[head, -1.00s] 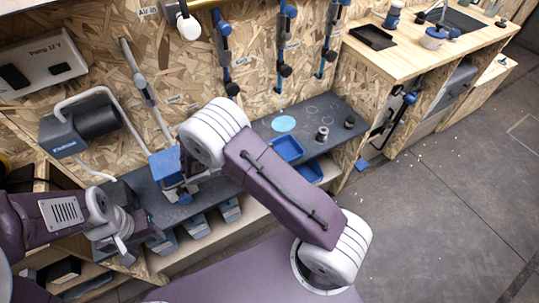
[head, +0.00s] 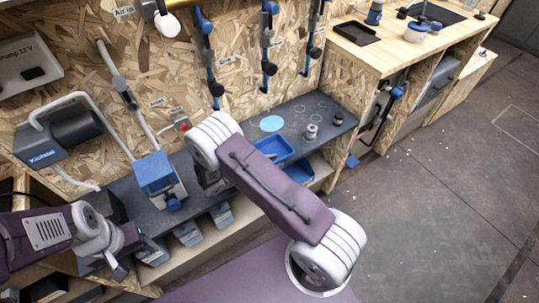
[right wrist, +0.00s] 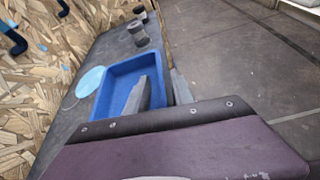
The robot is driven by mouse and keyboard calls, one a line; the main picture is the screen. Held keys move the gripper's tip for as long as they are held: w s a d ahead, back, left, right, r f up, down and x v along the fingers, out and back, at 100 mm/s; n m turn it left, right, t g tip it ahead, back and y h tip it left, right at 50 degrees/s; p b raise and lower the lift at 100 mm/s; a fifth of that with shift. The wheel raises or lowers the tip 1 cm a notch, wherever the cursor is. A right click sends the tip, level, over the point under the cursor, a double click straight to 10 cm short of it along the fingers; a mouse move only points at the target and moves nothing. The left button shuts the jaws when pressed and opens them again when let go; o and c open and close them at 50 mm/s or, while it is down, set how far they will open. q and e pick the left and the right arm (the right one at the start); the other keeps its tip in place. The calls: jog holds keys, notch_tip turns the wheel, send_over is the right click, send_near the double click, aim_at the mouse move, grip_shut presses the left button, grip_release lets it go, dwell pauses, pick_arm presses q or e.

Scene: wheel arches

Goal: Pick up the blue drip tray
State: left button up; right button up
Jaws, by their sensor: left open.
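The blue drip tray (head: 274,150) lies on the dark bench top, partly hidden by my right arm in the head view. In the right wrist view the tray (right wrist: 118,75) is empty, a shallow blue box with raised walls. My right gripper (right wrist: 158,77) is open at its right wall, one finger over the tray's inside and the other outside the wall. I cannot tell whether they touch it. In the head view my right arm hides this gripper. My left gripper (head: 135,258) is open and empty at the lower left, in front of the bench, far from the tray.
A light blue disc (head: 271,123) and small dark cylinders (head: 311,131) are on the bench beside the tray. A blue-topped device (head: 157,178) stands further left. Several bins (head: 187,234) sit under the bench edge. The floor to the right is clear.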

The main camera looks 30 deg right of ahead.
jog(key=shift+w+d+f, duration=0.1)
jog(key=shift+d+f, duration=0.2)
jog(key=shift+d, duration=0.3)
jog(key=shift+a, duration=0.1)
grip_shut()
dwell(0.8)
